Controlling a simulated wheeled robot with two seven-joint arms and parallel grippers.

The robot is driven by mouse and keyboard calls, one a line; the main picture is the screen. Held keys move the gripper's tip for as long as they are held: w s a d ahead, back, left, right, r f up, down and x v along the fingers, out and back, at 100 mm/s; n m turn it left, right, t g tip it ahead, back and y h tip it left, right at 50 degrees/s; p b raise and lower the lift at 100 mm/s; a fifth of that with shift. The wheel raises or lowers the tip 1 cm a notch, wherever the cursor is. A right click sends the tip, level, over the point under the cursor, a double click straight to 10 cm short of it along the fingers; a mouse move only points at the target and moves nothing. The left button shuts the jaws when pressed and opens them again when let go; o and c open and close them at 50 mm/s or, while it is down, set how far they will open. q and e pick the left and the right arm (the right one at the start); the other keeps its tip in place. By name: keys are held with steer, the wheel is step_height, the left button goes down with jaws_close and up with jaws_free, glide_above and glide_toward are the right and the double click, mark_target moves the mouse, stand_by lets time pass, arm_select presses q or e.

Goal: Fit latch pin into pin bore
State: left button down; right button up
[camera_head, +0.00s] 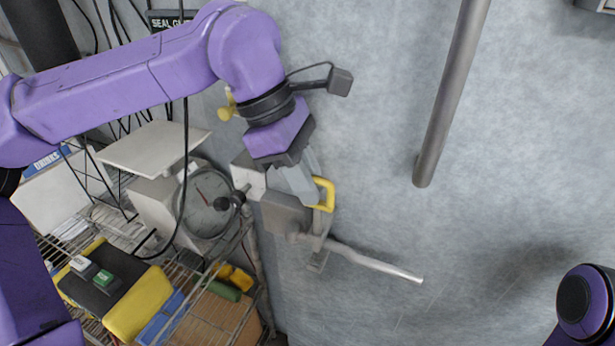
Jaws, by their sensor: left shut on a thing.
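My left gripper (303,187) comes down from the upper left and is shut at the yellow loop handle (328,193), which I take to be the latch pin. The loop sticks out to the right of the fingertips; the pin's shaft is hidden or too small to make out. Just below and left of the fingers is a grey latch block (284,213) on the wall, with a metal lever (375,263) reaching down to the right. I cannot make out the pin bore, nor whether the pin touches the block. Only part of my right arm shows at the lower right; its gripper is out of view.
A round dial gauge (207,203) with a dark knob stands left of the latch. Below it a wire rack holds a yellow and black case (138,300) and boxes. A vertical metal bar (447,100) is at the upper right. The wall panel right of the lever is clear.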

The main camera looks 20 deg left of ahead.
arm_select(q)
steer(key=shift+f+b, duration=1.9)
steer(key=shift+f, duration=0.95)
steer(key=c, duration=1)
jaws_free()
steer(key=shift+r, duration=0.15)
steer(key=v, duration=1)
steer(key=shift+r+b, duration=0.2)
steer(key=shift+b, duration=0.15)
